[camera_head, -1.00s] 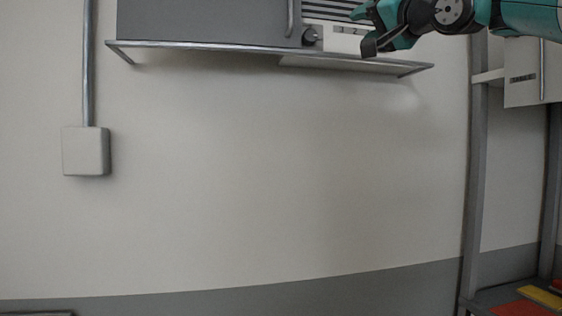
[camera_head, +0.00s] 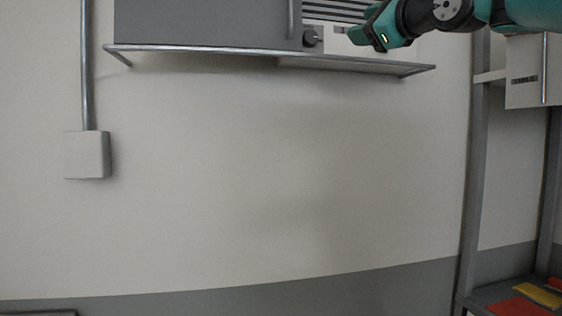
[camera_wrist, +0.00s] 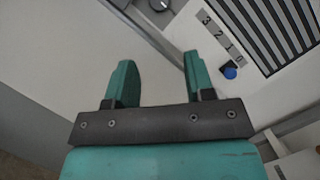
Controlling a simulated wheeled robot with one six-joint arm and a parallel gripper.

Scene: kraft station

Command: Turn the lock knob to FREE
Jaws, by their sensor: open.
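A dark round knob (camera_head: 311,38) sits on the front of a grey wall-mounted cabinet, just right of its door handle. A round knob also shows at the top edge of the wrist view (camera_wrist: 159,4), partly cut off. No FREE marking is readable. My gripper (camera_wrist: 158,72) is open, with nothing between its two teal fingers. In the head view my gripper (camera_head: 366,36) is right of the knob and apart from it, in front of the cabinet's right part. In the wrist view the knob lies beyond the fingertips.
A blue knob (camera_wrist: 230,71) sits beside a printed number strip (camera_wrist: 222,38) and dark louvres (camera_wrist: 268,30), right of the fingers. A metal-edged shelf (camera_head: 200,48) runs under the cabinet. A grey rack (camera_head: 476,160) stands at right. The wall below is clear.

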